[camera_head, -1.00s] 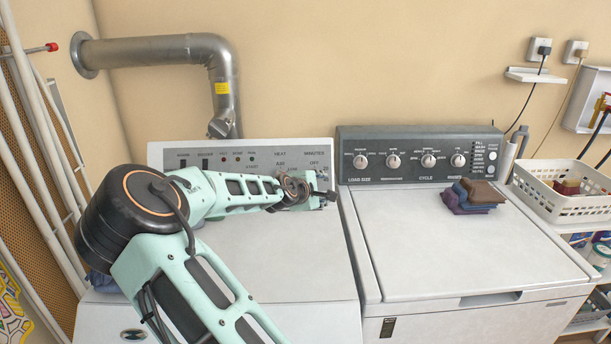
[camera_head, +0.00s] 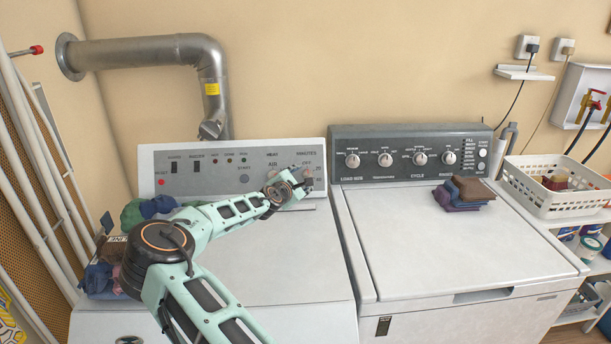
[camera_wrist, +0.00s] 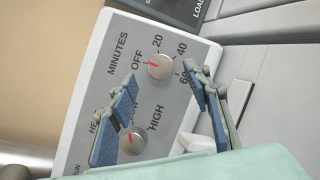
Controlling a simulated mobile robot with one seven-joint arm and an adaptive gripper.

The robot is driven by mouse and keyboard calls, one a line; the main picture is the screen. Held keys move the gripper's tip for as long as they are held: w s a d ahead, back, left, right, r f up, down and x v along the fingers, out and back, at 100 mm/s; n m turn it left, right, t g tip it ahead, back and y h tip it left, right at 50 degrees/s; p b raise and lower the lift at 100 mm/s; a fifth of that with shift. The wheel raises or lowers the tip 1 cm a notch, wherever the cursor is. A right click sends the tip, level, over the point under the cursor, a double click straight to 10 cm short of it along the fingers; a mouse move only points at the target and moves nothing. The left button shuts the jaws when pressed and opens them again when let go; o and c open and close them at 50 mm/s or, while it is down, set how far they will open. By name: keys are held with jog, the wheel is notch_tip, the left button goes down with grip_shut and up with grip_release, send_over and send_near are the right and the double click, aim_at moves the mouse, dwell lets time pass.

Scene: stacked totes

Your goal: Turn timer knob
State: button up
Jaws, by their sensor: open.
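The timer knob (camera_wrist: 160,66) is a round silver-grey dial with a red mark pointing toward OFF, under the MINUTES label on the dryer's light panel (camera_head: 205,165). My gripper (camera_wrist: 160,72) is open, one blue-padded finger on each side of the timer knob in the wrist view; I cannot tell whether either touches it. The heat knob (camera_wrist: 132,140) sits lower in that view, partly behind the left finger. In the head view my gripper (camera_head: 303,185) is at the panel's right end and partly hides the timer knob.
The washer (camera_head: 450,235) with its dark knob panel (camera_head: 405,140) stands to the right. Folded cloths (camera_head: 465,193) lie on it. More clothes (camera_head: 145,210) lie on the dryer's left. A white basket (camera_head: 540,195) is at far right. A metal duct (camera_head: 150,50) rises behind the dryer.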

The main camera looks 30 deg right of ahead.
aim_at(307, 175)
jog(key=shift+x, duration=1.75)
jog(key=shift+a, duration=0.1)
jog(key=c, duration=1.2)
